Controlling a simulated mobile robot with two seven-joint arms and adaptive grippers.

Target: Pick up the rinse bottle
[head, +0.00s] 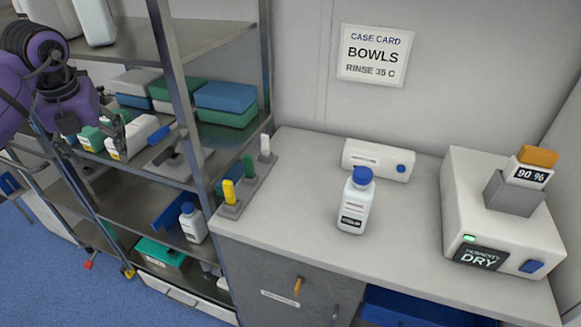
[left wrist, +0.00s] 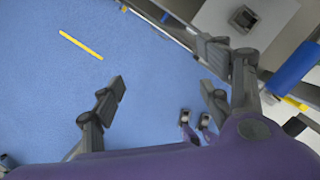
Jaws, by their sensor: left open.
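A white bottle with a blue cap and a dark label (head: 354,208) stands upright on the counter, in front of a white box. A similar blue-capped white bottle (head: 193,223) stands on a lower shelf of the rack. Their label text is too small to read, so I cannot tell which is the rinse bottle. My left gripper (head: 92,128) is at the upper left by the rack, far from the counter bottle. In the left wrist view the left gripper (left wrist: 165,75) is open and empty above the blue floor. My right gripper is not in view.
The metal rack's upright post (head: 178,80) stands between my left arm and the counter (head: 290,190). A holder with coloured pegs (head: 240,190) sits at the counter's left edge. A white box (head: 378,160) lies behind the bottle, and a dryer unit (head: 495,215) stands right.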

